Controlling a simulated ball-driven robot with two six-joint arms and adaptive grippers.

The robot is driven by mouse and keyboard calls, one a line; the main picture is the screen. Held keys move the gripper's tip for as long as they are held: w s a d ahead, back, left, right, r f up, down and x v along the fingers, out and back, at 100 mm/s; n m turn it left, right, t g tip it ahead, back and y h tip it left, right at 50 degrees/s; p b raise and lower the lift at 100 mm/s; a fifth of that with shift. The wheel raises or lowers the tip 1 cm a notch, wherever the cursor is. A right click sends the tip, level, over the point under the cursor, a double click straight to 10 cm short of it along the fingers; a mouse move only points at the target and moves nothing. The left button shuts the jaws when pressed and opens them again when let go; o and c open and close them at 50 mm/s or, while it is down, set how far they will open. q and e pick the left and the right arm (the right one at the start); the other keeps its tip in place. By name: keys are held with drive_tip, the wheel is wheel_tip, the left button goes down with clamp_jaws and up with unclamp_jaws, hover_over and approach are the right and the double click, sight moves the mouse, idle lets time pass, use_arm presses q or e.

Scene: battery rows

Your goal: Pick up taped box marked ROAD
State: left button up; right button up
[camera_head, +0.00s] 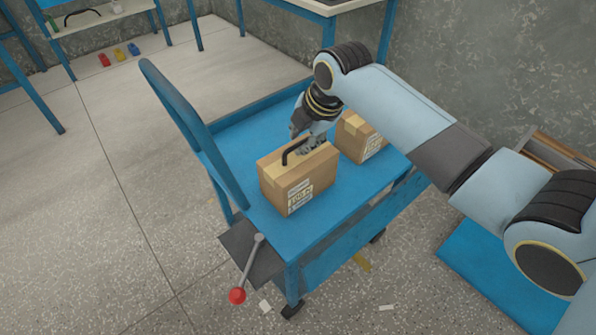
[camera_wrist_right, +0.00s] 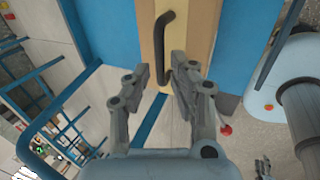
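A brown taped cardboard box (camera_head: 283,183) with a black arched handle (camera_head: 294,151) on top stands on the blue cart (camera_head: 228,141). Its front label (camera_head: 300,198) carries short text too small to read surely. A second taped box (camera_head: 350,141) stands behind it to the right, partly hidden by my right arm. My right gripper (camera_head: 304,146) is above the nearer box, by the handle's far end. In the right wrist view the open fingers (camera_wrist_right: 161,76) are apart, with the black handle (camera_wrist_right: 158,40) and box top (camera_wrist_right: 198,35) just beyond.
The cart's raised blue push bar (camera_head: 190,115) rises left of the boxes. A lever with a red knob (camera_head: 237,296) sticks out at the cart's front. A bench (camera_head: 85,22) stands at the back left. The floor to the left is largely clear.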

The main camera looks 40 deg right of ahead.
sight(298, 143)
drive_tip(key=x, duration=0.4)
drive_tip(key=shift+d+b, duration=0.2)
drive_tip(key=shift+b, duration=0.1)
clamp_jaws()
drive_tip(key=shift+w+r, duration=0.15)
drive_tip(key=shift+r, duration=0.05)
